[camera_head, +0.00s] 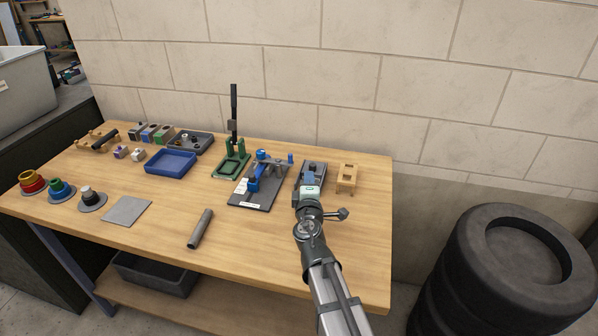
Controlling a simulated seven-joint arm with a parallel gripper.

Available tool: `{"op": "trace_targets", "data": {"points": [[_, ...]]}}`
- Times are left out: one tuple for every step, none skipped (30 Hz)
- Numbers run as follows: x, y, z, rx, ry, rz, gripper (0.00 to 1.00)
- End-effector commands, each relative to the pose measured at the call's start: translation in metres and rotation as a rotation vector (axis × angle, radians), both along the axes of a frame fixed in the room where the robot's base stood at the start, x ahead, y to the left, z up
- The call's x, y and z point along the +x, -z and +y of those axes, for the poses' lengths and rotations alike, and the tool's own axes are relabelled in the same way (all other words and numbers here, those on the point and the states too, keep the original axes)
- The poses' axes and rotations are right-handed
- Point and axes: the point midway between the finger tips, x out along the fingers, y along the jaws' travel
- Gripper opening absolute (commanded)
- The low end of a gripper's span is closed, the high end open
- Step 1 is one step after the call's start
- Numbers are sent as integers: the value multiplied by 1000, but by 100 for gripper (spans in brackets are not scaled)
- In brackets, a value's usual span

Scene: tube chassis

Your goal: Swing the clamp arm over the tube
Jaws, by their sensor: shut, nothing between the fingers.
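A dark base plate (246,202) with white labels carries a fixture with blue clamp parts (253,183). A grey bar (272,164), which looks like a tube, lies across this fixture, with a blue piece (290,159) near its right end. I cannot tell for sure which blue part is the clamp arm. My gripper (309,183) is just right of this fixture, over a second dark fixture (317,168). It is shut and empty. Its wrist hides the near part of the second fixture. A loose dark grey tube (200,229) lies on the table nearer the front.
A green stand with a tall black lever (234,105) rises left of the clamp fixture. A blue tray (171,161), a grey plate (127,211) and several round pieces lie on the left.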

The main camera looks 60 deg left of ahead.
Motion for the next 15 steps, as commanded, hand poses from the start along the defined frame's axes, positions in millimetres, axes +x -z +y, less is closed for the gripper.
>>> {"op": "trace_targets", "data": {"points": [[2, 0, -13, 0, 2, 0, 0], [3, 0, -17, 0, 2, 0, 0], [4, 0, -22, 0, 1, 0, 0], [4, 0, -26, 0, 1, 0, 0], [5, 0, -29, 0, 0, 0, 0], [6, 0, -32, 0, 0, 0, 0], [6, 0, -35, 0, 0, 0, 0], [7, 0, -37, 0, 0, 0, 0], [8, 0, -39, 0, 0, 0, 0], [8, 0, -40, 0, 0, 0, 0], [8, 0, -41, 0, 0, 0, 0], [9, 0, -42, 0, 1, 0, 0], [9, 0, -43, 0, 1, 0, 0], [9, 0, -43, 0, 0, 0, 0], [9, 0, -43, 0, 0, 0, 0]]}}
